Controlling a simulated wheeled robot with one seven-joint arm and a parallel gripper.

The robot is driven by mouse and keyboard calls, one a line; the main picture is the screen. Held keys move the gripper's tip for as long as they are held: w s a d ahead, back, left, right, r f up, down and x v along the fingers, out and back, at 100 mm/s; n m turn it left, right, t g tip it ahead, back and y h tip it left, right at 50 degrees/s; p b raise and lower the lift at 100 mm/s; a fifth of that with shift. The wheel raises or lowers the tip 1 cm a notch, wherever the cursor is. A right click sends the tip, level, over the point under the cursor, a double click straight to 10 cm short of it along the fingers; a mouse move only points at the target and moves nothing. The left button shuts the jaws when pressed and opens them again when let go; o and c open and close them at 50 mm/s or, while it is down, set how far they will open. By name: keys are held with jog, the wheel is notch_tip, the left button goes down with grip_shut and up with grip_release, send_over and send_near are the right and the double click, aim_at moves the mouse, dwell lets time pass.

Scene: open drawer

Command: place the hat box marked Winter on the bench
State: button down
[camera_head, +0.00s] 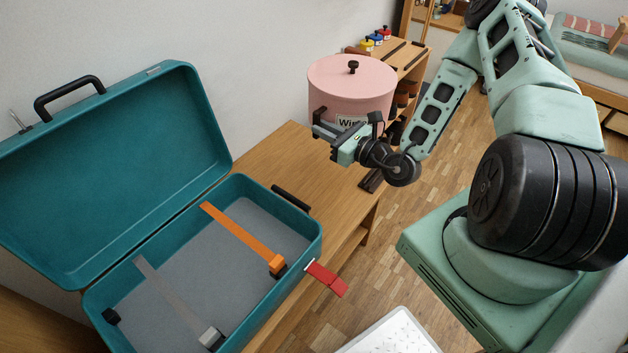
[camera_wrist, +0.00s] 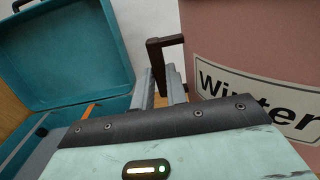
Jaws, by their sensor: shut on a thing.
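The hat box marked Winter (camera_head: 345,85) is a pink round box with a lid and a dark knob. It is upright at the far end of the wooden bench (camera_head: 270,160). I cannot tell whether its base touches the bench, since my gripper (camera_head: 326,124) and wrist hide its lower front. In the wrist view, the hat box (camera_wrist: 235,40) fills the right side with its white Winter label. A dark brown side handle (camera_wrist: 154,52) sits at my fingertips (camera_wrist: 167,88), and my gripper is shut on it.
An open teal suitcase (camera_head: 312,243) with orange and grey straps stands on the near bench; a red tag (camera_head: 327,279) hangs out. Bare bench lies between suitcase and hat box. A shelf (camera_head: 412,60) with small coloured items is behind. A white tray (camera_head: 390,335) is at the bottom.

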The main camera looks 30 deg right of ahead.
jog(key=w+f+n+g+y+b, duration=0.3)
jog(key=f+b, duration=0.6)
jog(key=b, duration=0.9)
jog(key=n+y+b, duration=0.2)
jog(key=y+b, duration=0.1)
jog(key=b, duration=1.4)
send_over(311, 196)
jog(key=shift+g, duration=0.4)
notch_tip(311, 196, down, 5)
jog(key=shift+f, duration=0.3)
jog(key=shift+y, duration=0.3)
notch_tip(311, 196, down, 10)
jog(key=b, duration=0.6)
jog(key=shift+r, duration=0.2)
